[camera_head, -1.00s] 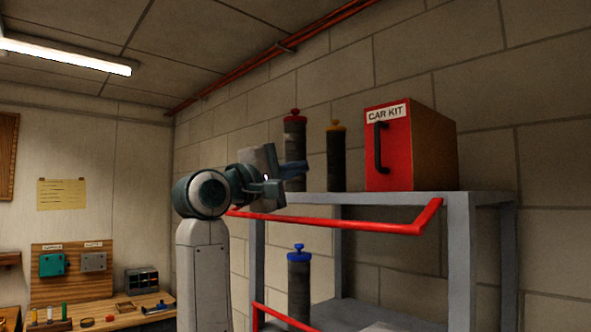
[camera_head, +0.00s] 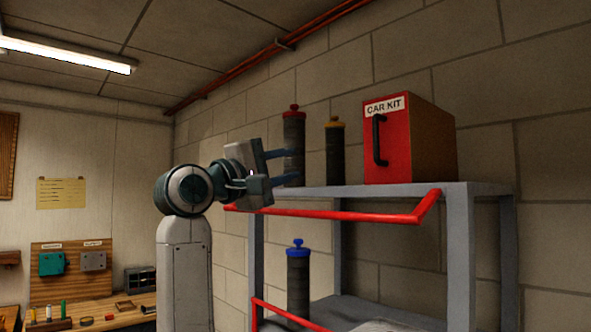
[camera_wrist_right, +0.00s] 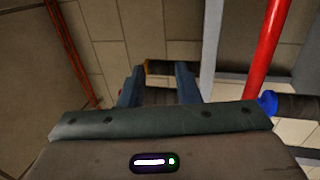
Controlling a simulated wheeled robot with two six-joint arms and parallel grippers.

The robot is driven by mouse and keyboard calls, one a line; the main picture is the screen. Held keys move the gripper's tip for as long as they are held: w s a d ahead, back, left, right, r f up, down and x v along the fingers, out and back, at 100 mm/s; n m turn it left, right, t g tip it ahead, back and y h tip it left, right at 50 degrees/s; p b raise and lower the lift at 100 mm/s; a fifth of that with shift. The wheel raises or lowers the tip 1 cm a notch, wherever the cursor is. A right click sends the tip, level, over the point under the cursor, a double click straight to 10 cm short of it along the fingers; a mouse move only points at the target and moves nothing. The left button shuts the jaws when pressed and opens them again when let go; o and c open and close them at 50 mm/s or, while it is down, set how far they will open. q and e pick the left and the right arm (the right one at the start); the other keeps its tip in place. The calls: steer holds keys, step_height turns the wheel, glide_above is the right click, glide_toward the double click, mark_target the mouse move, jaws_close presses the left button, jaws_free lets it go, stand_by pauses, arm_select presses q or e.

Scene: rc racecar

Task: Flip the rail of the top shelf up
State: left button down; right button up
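The red rail (camera_head: 335,214) of the top shelf (camera_head: 400,192) hangs along the shelf's front, slightly below the top surface. It also shows in the right wrist view (camera_wrist_right: 266,55), to the right of the fingers. My right gripper (camera_head: 288,167) is open and empty, just above the rail's left end in the head view, its fingers pointing right. It does not appear to touch the rail. In the right wrist view its two blue fingers (camera_wrist_right: 160,84) stand apart, with a dark yellow-capped canister (camera_wrist_right: 170,67) beyond them. My left gripper is out of view.
On the top shelf stand a red-capped canister (camera_head: 294,130), a yellow-capped canister (camera_head: 335,150) and the red-fronted CAR KIT box (camera_head: 410,140). A blue-capped canister (camera_head: 298,280) stands on the lower shelf behind a lower red rail (camera_head: 285,316). A workbench (camera_head: 120,308) is at the left.

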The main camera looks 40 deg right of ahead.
steer(key=b+v, duration=0.3)
steer(key=v, duration=0.5)
steer(key=shift+a, duration=0.1)
